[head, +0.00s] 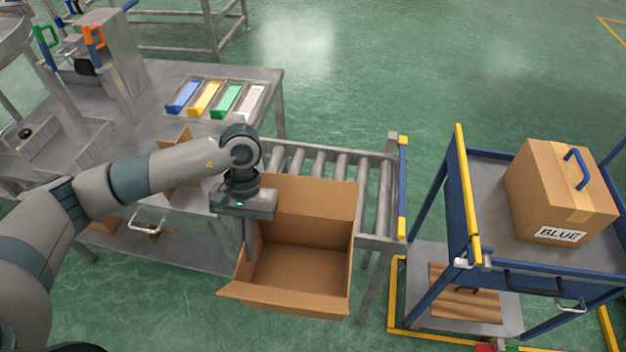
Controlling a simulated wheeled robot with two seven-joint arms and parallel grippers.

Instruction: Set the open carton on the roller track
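The open carton (302,265) is brown cardboard, empty inside, with its flaps spread. It shows in the middle of the head view, over the near part of the roller track (378,210), and hides some of the rollers. My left gripper (249,238) is at the carton's left wall, with a finger against that wall. It looks shut on the wall, though the carton hides part of the grip. Whether the carton's underside touches the track is hidden. My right gripper is out of view.
A blue cart (490,215) with a closed carton (560,190) labelled BLUE stands right of the track. A grey metal table (165,85) at left holds blue, yellow, green and white bins (216,98). Green floor behind the track is clear.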

